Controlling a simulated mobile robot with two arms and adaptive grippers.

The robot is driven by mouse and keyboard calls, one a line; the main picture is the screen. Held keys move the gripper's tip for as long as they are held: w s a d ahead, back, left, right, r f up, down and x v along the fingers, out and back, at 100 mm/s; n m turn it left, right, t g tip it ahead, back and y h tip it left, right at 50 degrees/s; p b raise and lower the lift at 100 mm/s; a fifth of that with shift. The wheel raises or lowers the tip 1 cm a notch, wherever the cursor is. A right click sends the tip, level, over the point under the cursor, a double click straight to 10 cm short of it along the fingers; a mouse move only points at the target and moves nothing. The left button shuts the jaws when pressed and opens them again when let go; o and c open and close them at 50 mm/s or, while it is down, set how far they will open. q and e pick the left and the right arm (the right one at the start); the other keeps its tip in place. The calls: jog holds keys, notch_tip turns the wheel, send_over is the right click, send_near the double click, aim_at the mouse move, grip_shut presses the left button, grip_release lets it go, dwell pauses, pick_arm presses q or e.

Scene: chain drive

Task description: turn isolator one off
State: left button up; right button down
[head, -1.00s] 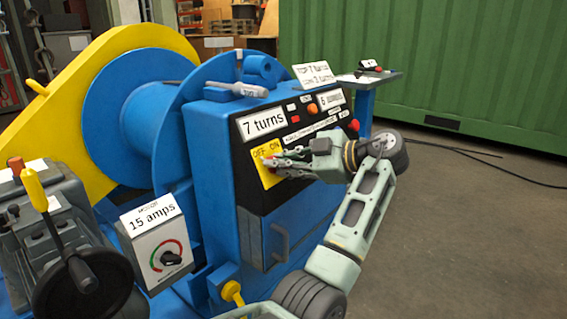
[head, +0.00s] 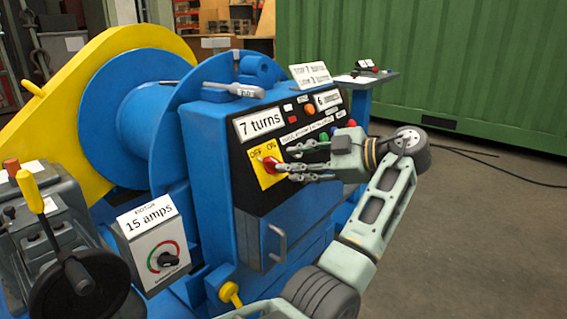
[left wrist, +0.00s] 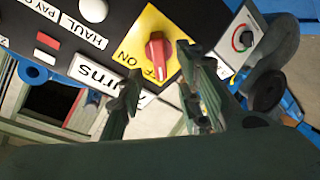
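The isolator is a red rotary knob (head: 271,165) on a yellow plate (head: 263,179) marked OFF and ON, on the black front panel of the blue winch. No isolator number is readable. In the left wrist view the red knob (left wrist: 157,52) shows beyond the fingers. I cannot tell for sure which word it points to. My left gripper (head: 284,161) is just to the right of the knob, facing it. Its fingers stand apart with a gap between them, also in the left wrist view (left wrist: 158,62). It holds nothing. My right gripper is not in view.
Left of the panel stands a motor box (head: 155,243) reading 15 amps with a black dial. A "7 turns" display (head: 259,123) and several buttons sit above the plate. A brake lever (head: 30,190) is at far left.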

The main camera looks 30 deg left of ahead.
pick_arm(q)
jog(key=v, duration=0.7)
jog(key=shift+d, duration=0.2)
jog(key=shift+w, duration=0.1)
